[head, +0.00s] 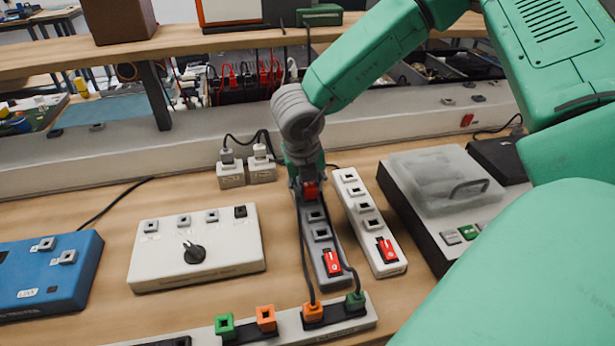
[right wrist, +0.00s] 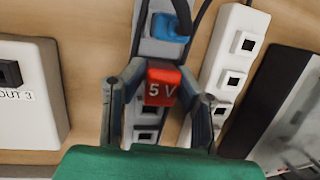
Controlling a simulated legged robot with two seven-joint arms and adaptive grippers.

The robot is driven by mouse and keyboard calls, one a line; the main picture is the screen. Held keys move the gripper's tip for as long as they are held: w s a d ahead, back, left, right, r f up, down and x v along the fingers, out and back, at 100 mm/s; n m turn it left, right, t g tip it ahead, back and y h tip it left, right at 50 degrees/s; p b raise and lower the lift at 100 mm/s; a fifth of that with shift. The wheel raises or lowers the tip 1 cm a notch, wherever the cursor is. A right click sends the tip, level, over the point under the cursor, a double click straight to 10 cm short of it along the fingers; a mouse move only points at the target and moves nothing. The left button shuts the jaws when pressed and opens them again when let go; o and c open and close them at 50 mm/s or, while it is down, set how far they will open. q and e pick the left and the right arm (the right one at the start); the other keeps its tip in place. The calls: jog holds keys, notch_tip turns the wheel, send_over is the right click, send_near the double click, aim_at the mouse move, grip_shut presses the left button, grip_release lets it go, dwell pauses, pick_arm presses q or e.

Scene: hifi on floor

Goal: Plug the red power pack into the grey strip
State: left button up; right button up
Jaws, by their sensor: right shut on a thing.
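The red power pack (head: 311,190), a small block marked "5 V", is between the fingers of my right gripper (head: 308,182). The pack also shows in the right wrist view (right wrist: 162,85). My right gripper is shut on it, over the far part of the grey strip (head: 320,248). In the right wrist view, sockets of the grey strip (right wrist: 155,47) show below the pack, and a blue plug (right wrist: 172,25) sits beyond it. I cannot tell whether the pack touches a socket. The near end of the strip has a red switch (head: 332,263). My left gripper is out of view.
A white strip (head: 367,222) stands close on the right. A cream box with a knob (head: 197,246) lies left. Two white adapters (head: 246,172) stand behind. A black cable (head: 302,250) runs along the grey strip to an orange plug (head: 313,311). A grey case (head: 440,182) is right.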

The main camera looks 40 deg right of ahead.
jog(key=o, duration=1.1)
jog(key=shift+o, duration=0.2)
jog(key=shift+r, duration=0.3)
jog(key=d+p+v, duration=0.1)
jog(key=p+v, duration=0.5)
jog(key=v, duration=1.1)
jog(key=shift+w+r+p, duration=0.2)
jog(key=shift+w+p, duration=0.15)
jog(key=shift+p, duration=0.05)
